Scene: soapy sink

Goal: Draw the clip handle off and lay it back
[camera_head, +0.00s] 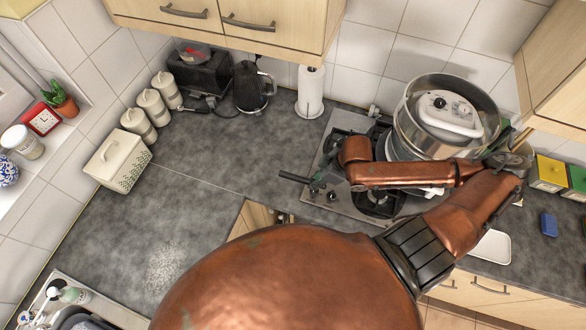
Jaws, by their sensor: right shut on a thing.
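My right gripper (318,185) is at the end of the copper arm that reaches left across the hob. It is small and dark in the picture, and it is shut on a dark, bar-like thing, which looks like the clip handle (293,177). The bar sticks out to the left over the hob's left edge and the worktop. My arm hides the far end of the grip, and I cannot tell whether the handle touches any pan. My left gripper is not in view.
A large steel pot (408,125) with a white-handled lid stands on the hob (318,207) behind my forearm. A black kettle (251,88) and a paper roll (311,90) stand at the back wall. The grey worktop (190,185) is broadly clear left of the hob.

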